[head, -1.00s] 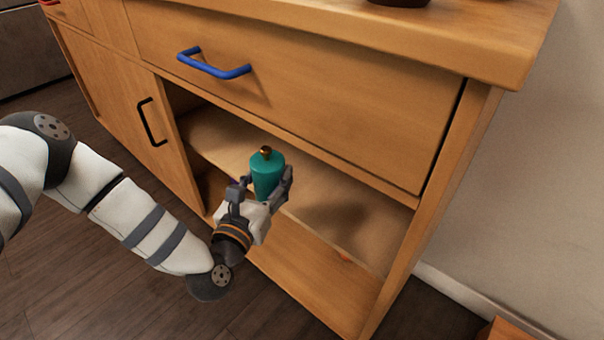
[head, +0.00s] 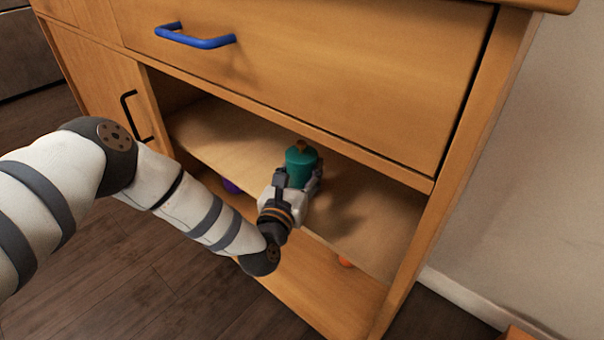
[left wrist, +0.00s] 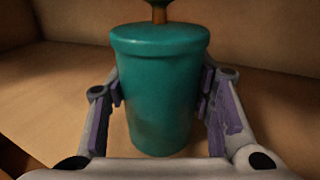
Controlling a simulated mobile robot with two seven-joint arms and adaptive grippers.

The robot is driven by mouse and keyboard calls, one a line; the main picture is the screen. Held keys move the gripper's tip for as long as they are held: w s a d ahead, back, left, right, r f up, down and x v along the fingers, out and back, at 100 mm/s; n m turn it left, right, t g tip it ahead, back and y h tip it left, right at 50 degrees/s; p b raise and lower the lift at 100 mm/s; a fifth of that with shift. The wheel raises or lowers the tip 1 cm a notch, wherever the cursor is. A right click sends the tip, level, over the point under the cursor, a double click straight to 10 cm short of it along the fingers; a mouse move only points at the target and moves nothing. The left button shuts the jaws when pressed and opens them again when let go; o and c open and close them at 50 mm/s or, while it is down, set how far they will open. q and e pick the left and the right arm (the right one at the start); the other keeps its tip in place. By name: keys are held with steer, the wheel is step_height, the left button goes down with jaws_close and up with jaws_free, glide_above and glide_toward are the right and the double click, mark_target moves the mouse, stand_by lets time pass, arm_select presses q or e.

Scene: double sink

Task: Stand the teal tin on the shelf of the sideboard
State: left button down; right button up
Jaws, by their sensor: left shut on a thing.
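The teal tin (head: 300,166) is upright, with a lid and a brown knob on top. My left gripper (head: 298,184) is shut on it, one finger on each side, at the open front of the sideboard's middle shelf (head: 225,140). In the left wrist view the tin (left wrist: 158,90) stands between the purple-padded fingers (left wrist: 160,95), with the shelf board (left wrist: 50,105) around and behind it. I cannot tell whether its base touches the board. My right gripper is not in view.
A blue-handled drawer (head: 320,70) is above the shelf opening. A purple thing (head: 231,187) and an orange thing (head: 345,262) show partly in the lower compartment. The shelf is bare on both sides of the tin. The sideboard's right side panel (head: 455,170) bounds the opening.

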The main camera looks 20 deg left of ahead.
arm_select(q)
steer(key=shift+f, duration=0.15)
steer(key=c, duration=0.8)
jaws_free()
steer(key=shift+o, duration=0.2)
steer(key=shift+s, duration=0.1)
steer(key=shift+r, duration=0.25)
steer(key=s+p, duration=0.3)
steer(key=s, duration=0.9)
steer(key=shift+d, duration=0.25)
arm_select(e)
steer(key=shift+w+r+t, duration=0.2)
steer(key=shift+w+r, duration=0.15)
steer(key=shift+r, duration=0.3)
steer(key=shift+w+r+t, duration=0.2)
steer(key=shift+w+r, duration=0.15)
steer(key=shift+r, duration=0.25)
